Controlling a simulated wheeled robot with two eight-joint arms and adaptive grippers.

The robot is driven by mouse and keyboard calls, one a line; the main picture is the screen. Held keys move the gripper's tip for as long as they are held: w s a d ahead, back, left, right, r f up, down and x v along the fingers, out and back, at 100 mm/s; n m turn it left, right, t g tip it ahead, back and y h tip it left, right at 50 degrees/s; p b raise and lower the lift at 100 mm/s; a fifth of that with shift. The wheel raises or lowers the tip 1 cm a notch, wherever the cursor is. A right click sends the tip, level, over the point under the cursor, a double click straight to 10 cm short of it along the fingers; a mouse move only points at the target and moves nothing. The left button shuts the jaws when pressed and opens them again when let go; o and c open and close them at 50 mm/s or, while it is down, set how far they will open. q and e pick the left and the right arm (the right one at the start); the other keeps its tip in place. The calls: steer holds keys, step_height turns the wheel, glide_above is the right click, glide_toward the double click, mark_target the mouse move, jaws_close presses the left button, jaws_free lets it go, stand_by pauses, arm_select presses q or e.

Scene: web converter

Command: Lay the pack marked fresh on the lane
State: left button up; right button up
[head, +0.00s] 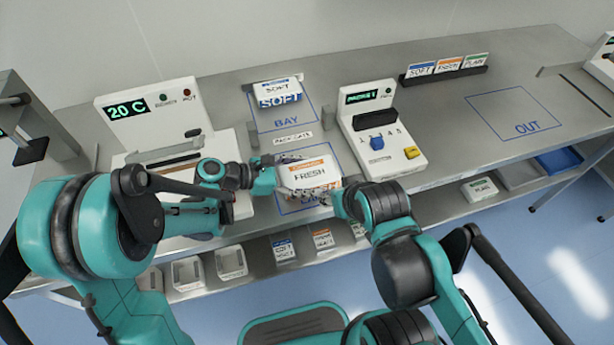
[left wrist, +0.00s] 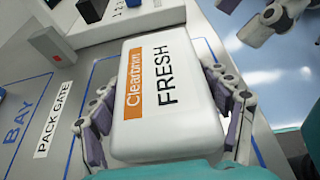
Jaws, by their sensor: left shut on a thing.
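The white pack marked FRESH (head: 309,174), with an orange stripe, is held by my left gripper (head: 281,173). In the left wrist view the pack (left wrist: 168,92) lies between the two fingers of the left gripper (left wrist: 165,115), which touch its sides. The pack is over the blue-outlined area (head: 284,207) on the near side of the PACK GATE label; its lettering is mostly hidden. I cannot tell whether the pack touches the surface. My right gripper (head: 343,198) is close to the pack's right side, mostly hidden by its arm; it also shows in the left wrist view (left wrist: 262,18).
A SOFT pack (head: 279,90) lies in the BAY outline behind. A device with a blue knob and yellow button (head: 385,150) stands at the right, and a 20 C device (head: 150,110) at the left. The OUT outline (head: 515,115) is clear. Packs stand in a rack (head: 443,75).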

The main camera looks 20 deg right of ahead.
arm_select(q)
steer(key=shift+f, duration=0.1)
steer(key=o, duration=1.4)
steer(key=shift+o, duration=0.2)
steer(key=shift+a+r, duration=0.2)
steer(key=shift+r, duration=0.15)
steer(key=p+v, duration=0.3)
steer(key=v, duration=0.8)
steer(key=shift+a, duration=0.25)
steer(key=shift+r, duration=0.1)
